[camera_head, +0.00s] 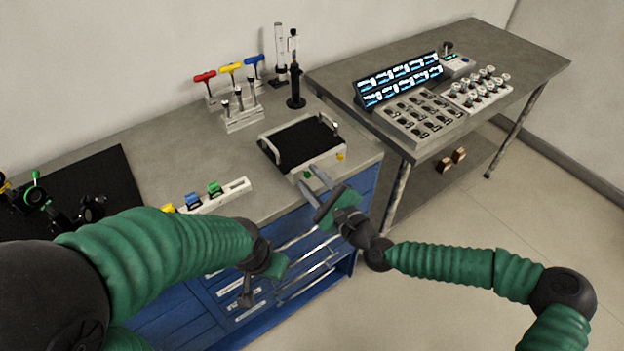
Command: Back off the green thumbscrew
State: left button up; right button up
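A small green knob (307,175), which looks like the green thumbscrew, is on the front face of a pale box with a black top (275,158). A yellow knob (340,156) is on the same box, farther right. My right gripper (306,177) is at the box's front, its two grey fingers parted with the green knob between their tips. I cannot tell whether they touch it. My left gripper (247,297) hangs in front of the blue drawers, away from the box; its fingers are too unclear to read.
A white rack (236,187) with coloured pieces lies left of the box. Optical mounts with green and yellow knobs (35,190) stand on a black mat (118,180). T-handled tools (230,70) stand behind. A second table (500,50) holds a display and trays.

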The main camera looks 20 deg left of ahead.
jog(key=shift+d, duration=0.1)
jog(key=shift+c, duration=0.4)
jog(key=shift+d, duration=0.1)
jog(key=shift+c, duration=1.1)
grip_shut()
